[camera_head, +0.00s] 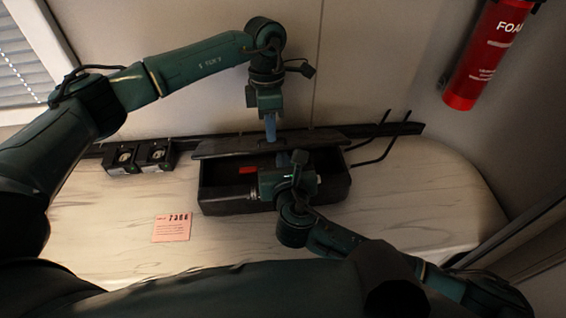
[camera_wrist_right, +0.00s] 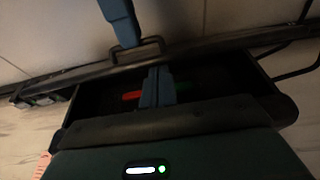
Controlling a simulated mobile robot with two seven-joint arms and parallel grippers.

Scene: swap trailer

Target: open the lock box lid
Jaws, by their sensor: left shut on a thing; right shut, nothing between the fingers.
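The dark lock box (camera_head: 225,207) sits on the pale counter. Its lid (camera_head: 225,147) stands raised along the back edge, and the box interior is visible. My left gripper (camera_head: 270,130) comes down from above and is shut at the lid's handle; the handle (camera_wrist_right: 138,50) shows in the right wrist view just below the left fingers (camera_wrist_right: 122,22). My right gripper (camera_wrist_right: 158,88) is shut and empty, over the box opening. Its body hides part of the interior in the head view.
Two small black devices (camera_head: 140,157) stand left of the box. A pink note (camera_head: 171,228) lies on the counter at front left. Black bent rods (camera_head: 375,145) stick out right of the box. A red fire extinguisher (camera_head: 488,55) hangs on the wall. The counter's right side is clear.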

